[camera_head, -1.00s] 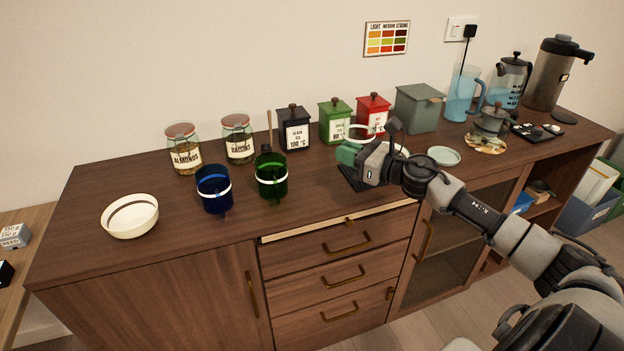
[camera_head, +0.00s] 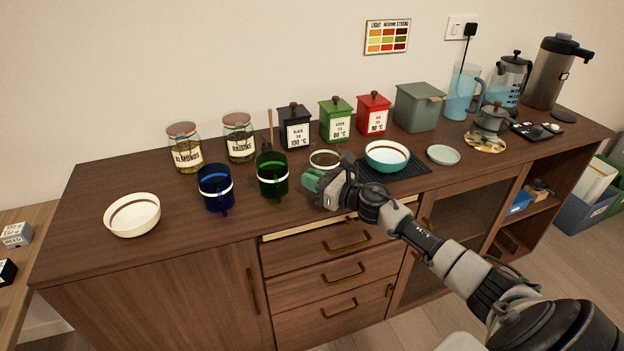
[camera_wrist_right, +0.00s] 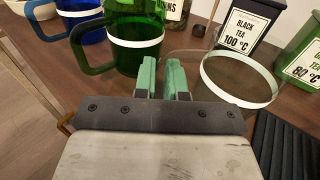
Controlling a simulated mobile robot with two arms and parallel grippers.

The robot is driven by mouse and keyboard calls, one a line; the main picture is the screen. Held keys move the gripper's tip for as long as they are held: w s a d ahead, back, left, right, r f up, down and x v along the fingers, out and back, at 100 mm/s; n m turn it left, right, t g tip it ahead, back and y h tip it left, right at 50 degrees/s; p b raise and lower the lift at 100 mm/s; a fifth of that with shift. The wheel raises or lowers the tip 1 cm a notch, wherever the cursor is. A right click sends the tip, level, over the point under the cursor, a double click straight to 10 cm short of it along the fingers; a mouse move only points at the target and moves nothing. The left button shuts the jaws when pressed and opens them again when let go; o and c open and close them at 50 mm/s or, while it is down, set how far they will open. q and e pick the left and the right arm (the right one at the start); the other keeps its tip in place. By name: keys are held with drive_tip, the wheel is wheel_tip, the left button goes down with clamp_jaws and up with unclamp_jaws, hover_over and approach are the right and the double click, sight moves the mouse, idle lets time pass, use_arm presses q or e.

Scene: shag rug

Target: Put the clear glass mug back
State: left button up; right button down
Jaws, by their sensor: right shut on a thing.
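The clear glass mug (camera_head: 325,158), with a white band, is just right of the green mug (camera_head: 272,176) in the head view. It also shows in the wrist view (camera_wrist_right: 240,82), to the right of my fingers. My right gripper (camera_head: 312,181) is shut on it at its near side, its green fingertips (camera_wrist_right: 165,78) close together. The handle is hard to make out, and I cannot tell whether the mug touches the counter. The blue mug (camera_head: 215,188) stands left of the green one. My left gripper is not in view.
A black ribbed mat (camera_head: 405,171) bears a teal bowl (camera_head: 386,157) on the right. Tea tins (camera_head: 335,121) and lidded jars (camera_head: 184,148) stand behind. A cream bowl (camera_head: 132,215) is at far left. The counter's front edge is close below my gripper.

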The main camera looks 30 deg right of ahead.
drive_tip(key=shift+f, duration=0.15)
drive_tip(key=c, duration=1.2)
unclamp_jaws()
drive_tip(key=b+v, duration=0.2)
drive_tip(key=v, duration=1)
drive_tip(key=shift+r, duration=0.2)
